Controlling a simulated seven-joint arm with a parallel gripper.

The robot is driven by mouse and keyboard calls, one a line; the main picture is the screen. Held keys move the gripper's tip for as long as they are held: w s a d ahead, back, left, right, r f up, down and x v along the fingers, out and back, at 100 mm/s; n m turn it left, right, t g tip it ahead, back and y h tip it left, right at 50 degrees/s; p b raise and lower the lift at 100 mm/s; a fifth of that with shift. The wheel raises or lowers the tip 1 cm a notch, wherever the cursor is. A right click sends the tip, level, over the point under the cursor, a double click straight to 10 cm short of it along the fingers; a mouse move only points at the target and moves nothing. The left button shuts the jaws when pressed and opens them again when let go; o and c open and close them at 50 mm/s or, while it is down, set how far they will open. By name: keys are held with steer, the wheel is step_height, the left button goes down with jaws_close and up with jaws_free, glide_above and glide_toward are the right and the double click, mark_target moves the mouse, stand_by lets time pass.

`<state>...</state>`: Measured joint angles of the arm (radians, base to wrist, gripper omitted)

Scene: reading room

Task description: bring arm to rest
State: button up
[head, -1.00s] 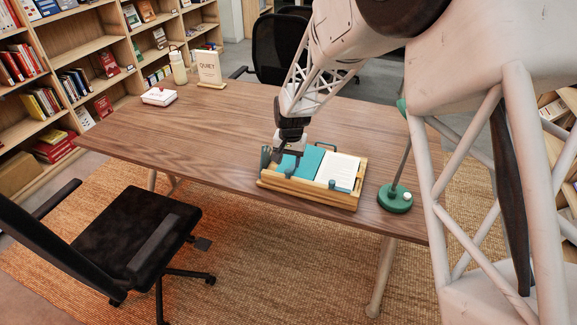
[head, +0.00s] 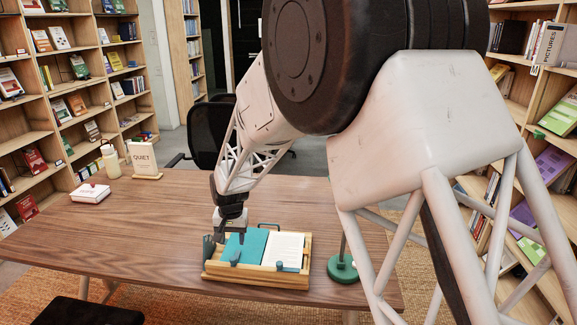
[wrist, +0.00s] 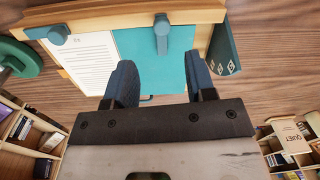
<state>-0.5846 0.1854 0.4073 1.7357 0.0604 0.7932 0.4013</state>
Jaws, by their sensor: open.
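My gripper (head: 231,236) is over the left part of a wooden book cradle on the table. In the wrist view my gripper (wrist: 161,75) has its two dark blue fingers spread apart with nothing between them. The cradle (head: 257,282) holds an open book with a teal left side (head: 252,243) and a printed white page (head: 284,250). Blue-grey holders at the cradle's front edge overlap the book. The fingertips appear near the teal side; I cannot tell whether they touch it.
A green lamp base (head: 342,268) stands right of the cradle. A white box (head: 90,193), a bottle (head: 111,161) and a "QUIET" sign (head: 144,160) stand at the table's far left. A black chair (head: 210,130) is behind the table (head: 120,235). The tabletop left of the cradle is clear.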

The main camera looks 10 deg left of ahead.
steer(key=s+d+r, duration=0.4)
steer(key=d+r, duration=0.2)
steer(key=d, duration=0.3)
steer(key=s+d+r+t, duration=0.1)
steer(key=s+d+r, duration=0.3)
steer(key=d, duration=0.5)
steer(key=s+d+r, duration=0.3)
steer(key=d+r, duration=0.4)
steer(key=d, duration=0.2)
steer(key=s+d+r+m, duration=0.1)
steer(key=s+d, duration=0.7)
steer(key=s, duration=0.4)
steer(key=s+d+r+t, duration=0.1)
steer(key=s+d+r, duration=0.1)
steer(key=s+d, duration=0.7)
steer(key=s, duration=0.3)
steer(key=shift+s+m+t+h, duration=0.15)
steer(key=shift+m+t+h, duration=0.15)
steer(key=shift+m+h, duration=0.1)
